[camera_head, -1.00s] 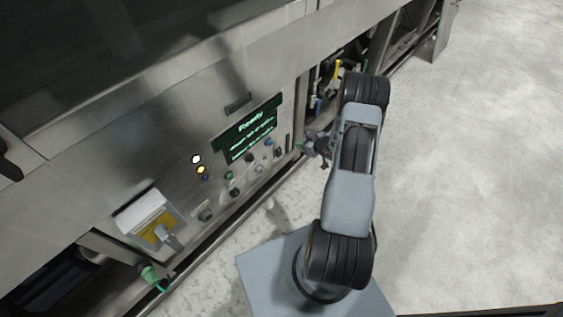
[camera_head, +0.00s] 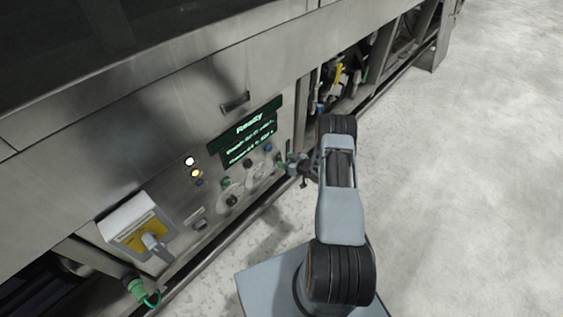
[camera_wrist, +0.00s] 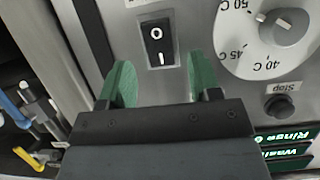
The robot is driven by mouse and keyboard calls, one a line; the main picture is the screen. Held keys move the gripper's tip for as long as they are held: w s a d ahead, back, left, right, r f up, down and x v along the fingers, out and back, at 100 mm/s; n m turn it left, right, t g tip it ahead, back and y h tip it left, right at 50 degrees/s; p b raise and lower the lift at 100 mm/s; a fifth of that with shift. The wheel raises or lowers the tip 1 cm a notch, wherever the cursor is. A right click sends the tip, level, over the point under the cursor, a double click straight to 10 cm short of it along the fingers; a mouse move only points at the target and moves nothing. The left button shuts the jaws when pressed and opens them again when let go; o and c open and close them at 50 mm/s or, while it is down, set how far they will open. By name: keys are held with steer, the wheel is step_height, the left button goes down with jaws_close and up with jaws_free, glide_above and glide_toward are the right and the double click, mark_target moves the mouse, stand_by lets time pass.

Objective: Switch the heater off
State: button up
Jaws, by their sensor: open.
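A black rocker switch (camera_wrist: 157,42) marked O and I is set in the metal panel in the wrist view. I cannot tell which side is pressed in. My gripper (camera_wrist: 160,80) is open and empty, with its green fingertips on either side of the switch's lower end. Whether they touch the panel is unclear. A round temperature dial (camera_wrist: 268,36) with 40, 45 and 50 °C marks sits just right of the switch. In the head view my gripper (camera_head: 288,163) is at the right end of the control panel, hiding the switch there.
A black Stop button (camera_wrist: 284,107) and the green display (camera_wrist: 290,145) lie to the right in the wrist view. The floor (camera_head: 480,180) is clear.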

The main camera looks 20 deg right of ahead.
mark_target(279, 159)
steer(key=shift+b+x, duration=0.3)
steer(key=shift+x, duration=1.15)
